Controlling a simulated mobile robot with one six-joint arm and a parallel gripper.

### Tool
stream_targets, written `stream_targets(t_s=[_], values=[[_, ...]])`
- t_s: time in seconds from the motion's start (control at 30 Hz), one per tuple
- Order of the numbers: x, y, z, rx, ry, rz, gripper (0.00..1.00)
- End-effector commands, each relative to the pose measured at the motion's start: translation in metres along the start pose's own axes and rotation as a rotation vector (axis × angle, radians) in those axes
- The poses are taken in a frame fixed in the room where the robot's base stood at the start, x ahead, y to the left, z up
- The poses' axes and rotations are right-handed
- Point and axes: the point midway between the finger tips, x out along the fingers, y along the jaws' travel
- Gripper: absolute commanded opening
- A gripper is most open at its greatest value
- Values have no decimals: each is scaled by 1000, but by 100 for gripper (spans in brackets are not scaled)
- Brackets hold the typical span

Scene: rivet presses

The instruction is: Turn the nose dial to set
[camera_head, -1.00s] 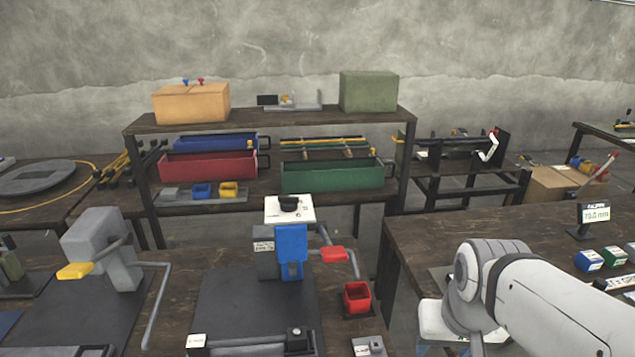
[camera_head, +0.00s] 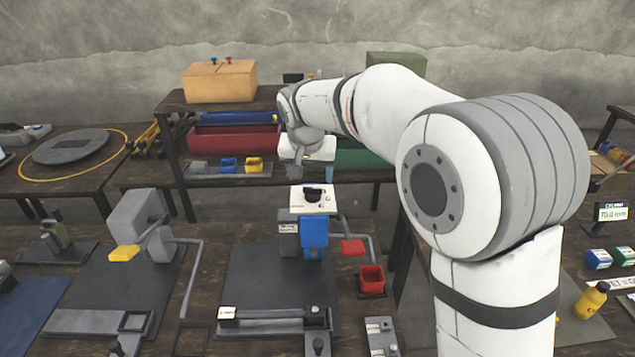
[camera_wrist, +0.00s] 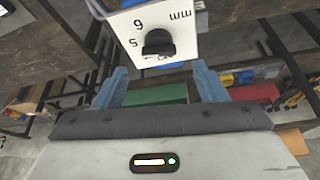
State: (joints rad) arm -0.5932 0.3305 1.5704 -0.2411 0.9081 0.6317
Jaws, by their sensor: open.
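The nose dial (camera_head: 313,193) is a black knob on a white plate (camera_head: 299,207) on top of the blue-headed rivet press (camera_head: 314,236). In the wrist view the dial (camera_wrist: 159,43) shows near the top centre, with upside-down marks 5, 6 and mm on its plate. Which mark it points at, I cannot tell. My gripper (camera_wrist: 159,70) is open and empty; its two blue-grey fingers point towards the plate, either side of the dial's line but apart from it.
A red lever knob (camera_head: 353,247) and a red bin (camera_head: 371,281) stand right of the press. A shelf with red (camera_head: 232,140) and green bins is behind my wrist.

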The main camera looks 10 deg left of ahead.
Motion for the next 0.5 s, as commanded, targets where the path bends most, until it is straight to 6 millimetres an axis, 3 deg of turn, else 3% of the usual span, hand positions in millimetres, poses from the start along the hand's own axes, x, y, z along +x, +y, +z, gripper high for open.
stream_targets(t_s=[0.3, 0.5], values=[[49, 1, 1, -1, -3, 2, 65], [61, 2, 1, 0, -2, 0, 65]])
